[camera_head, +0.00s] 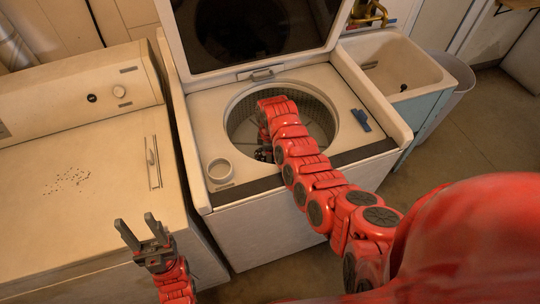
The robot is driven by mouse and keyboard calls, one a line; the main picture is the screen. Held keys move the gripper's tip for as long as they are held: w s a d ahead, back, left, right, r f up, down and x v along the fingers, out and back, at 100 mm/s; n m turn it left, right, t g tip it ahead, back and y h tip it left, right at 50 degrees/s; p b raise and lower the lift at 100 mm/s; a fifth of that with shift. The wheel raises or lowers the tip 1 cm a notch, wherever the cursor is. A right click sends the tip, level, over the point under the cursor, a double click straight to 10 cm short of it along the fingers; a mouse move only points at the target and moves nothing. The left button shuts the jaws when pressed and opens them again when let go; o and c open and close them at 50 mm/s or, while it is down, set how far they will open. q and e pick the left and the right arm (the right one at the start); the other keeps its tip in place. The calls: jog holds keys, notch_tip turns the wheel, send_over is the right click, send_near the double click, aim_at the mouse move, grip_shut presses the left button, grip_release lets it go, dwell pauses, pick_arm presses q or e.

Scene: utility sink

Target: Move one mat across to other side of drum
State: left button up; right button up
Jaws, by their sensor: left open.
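The washing machine's round drum (319,117) is open at the top, with its inner wall perforated. My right arm reaches across the machine's top and down into the drum. My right gripper (264,153) shows only as a small dark part inside the drum's left side, mostly hidden by my arm, so its jaws cannot be made out. I cannot see any mat; the drum's floor is largely covered by my arm and in shadow. My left gripper (137,226) is open and empty, fingers up, in front of the neighbouring machine at the lower left.
The washer's lid (255,35) stands raised behind the drum. A round cup-like opening (220,170) is at the front left of the rim and a blue piece (361,120) at the right. A second white machine (75,210) stands left, a utility sink (395,70) right.

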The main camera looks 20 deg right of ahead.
jog(key=shift+r, duration=0.35)
notch_tip(320, 180, up, 5)
jog(key=shift+w+r+b, duration=0.1)
jog(key=shift+r+b, duration=0.05)
jog(key=shift+b, duration=0.6)
notch_tip(320, 180, up, 6)
jog(key=p, duration=0.2)
jog(key=shift+r, duration=0.15)
jog(key=shift+r, duration=0.1)
